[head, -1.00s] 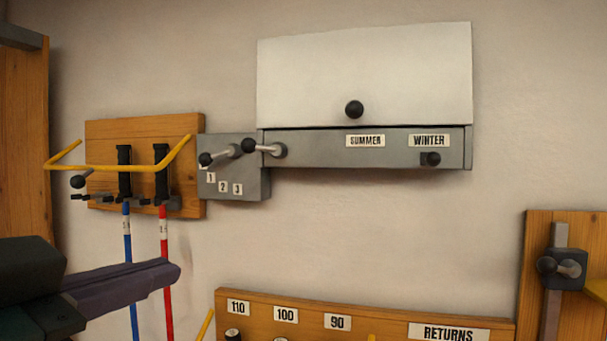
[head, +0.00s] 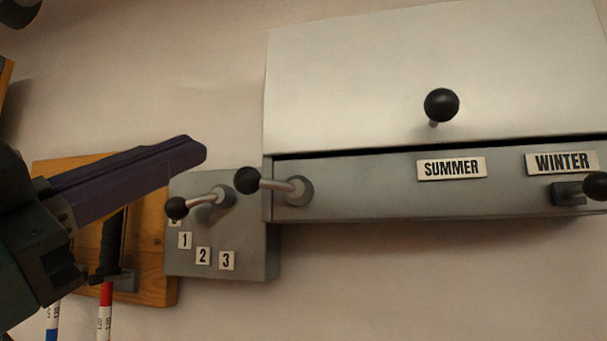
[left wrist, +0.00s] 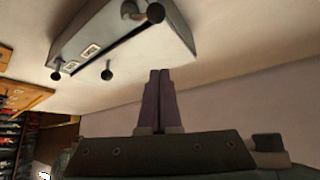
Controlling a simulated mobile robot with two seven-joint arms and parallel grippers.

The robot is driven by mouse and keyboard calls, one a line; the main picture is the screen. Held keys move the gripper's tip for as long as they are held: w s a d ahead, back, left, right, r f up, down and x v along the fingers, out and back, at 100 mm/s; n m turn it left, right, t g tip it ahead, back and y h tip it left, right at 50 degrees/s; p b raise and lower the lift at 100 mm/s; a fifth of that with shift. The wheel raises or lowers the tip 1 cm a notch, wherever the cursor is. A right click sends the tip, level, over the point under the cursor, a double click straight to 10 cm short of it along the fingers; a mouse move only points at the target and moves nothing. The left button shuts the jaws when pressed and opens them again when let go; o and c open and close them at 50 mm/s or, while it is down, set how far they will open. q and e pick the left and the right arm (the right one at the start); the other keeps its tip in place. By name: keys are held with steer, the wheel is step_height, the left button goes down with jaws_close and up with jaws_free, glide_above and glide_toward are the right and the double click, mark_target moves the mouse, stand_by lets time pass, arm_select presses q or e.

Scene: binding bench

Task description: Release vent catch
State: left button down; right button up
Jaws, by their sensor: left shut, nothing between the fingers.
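The vent box has a pale flap (head: 360,80) with a black knob (head: 441,105) above a grey bar (head: 385,190) marked SUMMER and WINTER. A lever with a black ball (head: 247,180) sticks out at the bar's left end; I take it for the catch. A black-ended lever also shows at the top of the left wrist view (left wrist: 155,13). My left gripper (head: 200,152) is shut and empty, its fingertips up and left of that lever, apart from it in the picture. The closed fingers show in the left wrist view (left wrist: 159,75). My right gripper is not in view.
A grey plate (head: 255,240) marked 1, 2, 3 carries another ball-ended lever (head: 177,208) close to the catch. A second black knob (head: 594,186) sits under WINTER. A wooden board (head: 155,285) with red and blue rods is at the lower left. The wall below the box is clear.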

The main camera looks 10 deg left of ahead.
mark_target(268, 181)
arm_select(q)
steer(key=r+p+x, duration=0.1)
steer(key=p+x, duration=0.4)
steer(key=x, duration=0.6)
steer(key=f, duration=0.1)
steer(key=a+f, duration=0.1)
steer(key=f, duration=0.1)
steer(key=a+f, duration=0.1)
steer(key=f, duration=0.1)
steer(key=shift+w+a+p, duration=0.15)
steer(key=shift+w+p, duration=0.15)
steer(key=shift+w, duration=0.05)
